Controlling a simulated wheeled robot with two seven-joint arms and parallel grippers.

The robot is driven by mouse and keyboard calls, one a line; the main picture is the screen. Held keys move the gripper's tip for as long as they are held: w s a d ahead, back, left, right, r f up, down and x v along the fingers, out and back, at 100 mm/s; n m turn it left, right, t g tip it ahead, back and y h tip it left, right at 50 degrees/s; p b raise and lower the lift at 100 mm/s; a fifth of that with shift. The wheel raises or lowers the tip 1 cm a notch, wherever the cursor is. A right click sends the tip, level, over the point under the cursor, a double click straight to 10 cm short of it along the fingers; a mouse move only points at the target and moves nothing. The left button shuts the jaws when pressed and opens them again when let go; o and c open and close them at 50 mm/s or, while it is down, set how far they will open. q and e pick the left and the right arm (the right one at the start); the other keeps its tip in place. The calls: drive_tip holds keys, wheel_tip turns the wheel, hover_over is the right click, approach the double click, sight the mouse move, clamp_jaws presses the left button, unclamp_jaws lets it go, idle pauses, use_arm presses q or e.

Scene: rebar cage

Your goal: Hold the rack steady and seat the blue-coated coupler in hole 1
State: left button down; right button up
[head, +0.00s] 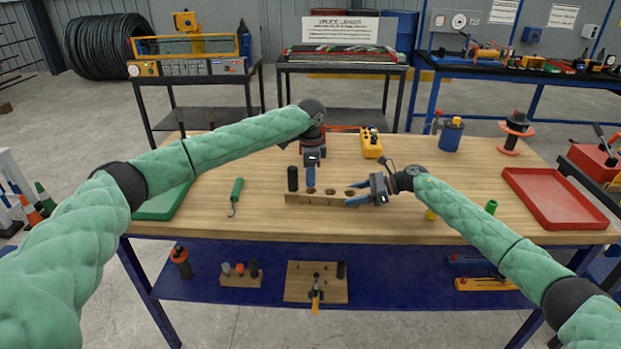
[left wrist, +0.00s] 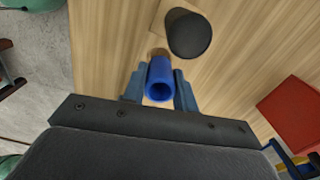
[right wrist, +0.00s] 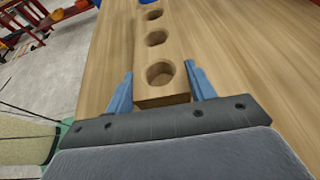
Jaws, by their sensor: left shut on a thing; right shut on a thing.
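The wooden rack (head: 330,200) lies on the workbench, with a row of round holes along its top. A black coupler (head: 292,179) stands upright at the rack's left end; it also shows in the left wrist view (left wrist: 189,34). My left gripper (head: 311,178) is shut on the blue-coated coupler (left wrist: 160,80), a hollow tube, over the rack beside the black one. Whether its lower end has entered a hole is hidden. My right gripper (head: 376,189) is shut on the rack's right end, one finger on each side in the right wrist view (right wrist: 160,92). I cannot read any hole numbers.
A green-handled hook tool (head: 236,195) lies left of the rack. A yellow device (head: 371,143) stands behind it. A red tray (head: 560,198) and a small green cylinder (head: 491,207) are at right. The bench top just in front of the rack is clear.

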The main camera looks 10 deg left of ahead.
use_arm(q)
drive_tip(key=shift+f, duration=0.7)
drive_tip(key=shift+f, duration=0.1)
drive_tip(key=shift+f, duration=0.3)
drive_tip(key=shift+f, duration=0.2)
drive_tip(key=c, duration=1.1)
unclamp_jaws()
wheel_tip(320, 180, up, 13)
drive_tip(key=shift+r, duration=0.1)
